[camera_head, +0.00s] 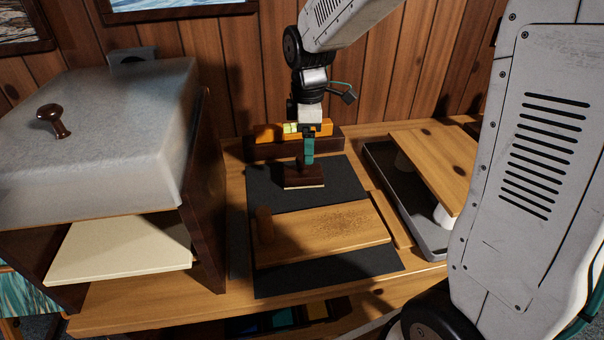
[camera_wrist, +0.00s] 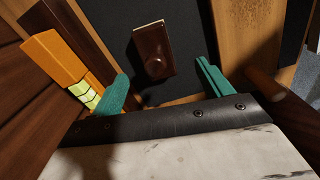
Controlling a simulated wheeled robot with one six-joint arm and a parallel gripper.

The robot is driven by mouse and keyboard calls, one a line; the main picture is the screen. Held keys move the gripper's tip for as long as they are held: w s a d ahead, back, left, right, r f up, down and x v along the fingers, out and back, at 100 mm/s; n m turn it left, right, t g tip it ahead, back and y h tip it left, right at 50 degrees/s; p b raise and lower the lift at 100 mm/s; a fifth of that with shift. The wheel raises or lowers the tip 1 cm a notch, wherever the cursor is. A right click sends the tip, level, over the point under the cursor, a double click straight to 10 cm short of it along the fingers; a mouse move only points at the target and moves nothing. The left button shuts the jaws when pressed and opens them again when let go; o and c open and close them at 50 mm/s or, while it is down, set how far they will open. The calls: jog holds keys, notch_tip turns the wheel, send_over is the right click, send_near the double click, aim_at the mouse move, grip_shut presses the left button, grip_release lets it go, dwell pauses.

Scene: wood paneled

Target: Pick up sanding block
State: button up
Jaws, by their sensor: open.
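The sanding block (camera_head: 303,178) is a dark brown block with a pale underside, lying on the dark mat behind the wooden board. In the wrist view the sanding block (camera_wrist: 153,45) shows a round knob on top. My gripper (camera_head: 308,158) hangs over the block in the head view. Its two teal fingers are spread apart in the wrist view, and the gripper (camera_wrist: 163,84) is open and empty. The block lies ahead of the gap between the fingertips. I cannot tell whether a finger touches the block.
A wooden board (camera_head: 335,232) with an upright peg lies on the dark mat (camera_head: 275,284). An orange level (camera_head: 268,133) with a green vial rests on a dark rack behind. A grey tray (camera_head: 430,240) under a raised board is right; a lidded cabinet (camera_head: 200,235) is left.

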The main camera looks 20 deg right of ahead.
aim_at(303, 168)
jog(key=shift+w+a+f+n, duration=0.15)
jog(key=shift+w+f+n, duration=0.35)
jog(key=shift+w+f, duration=0.3)
notch_tip(303, 168, down, 8)
jog(key=shift+s+a+r, duration=0.15)
jog(key=shift+r, duration=0.05)
jog(key=c, duration=1.1)
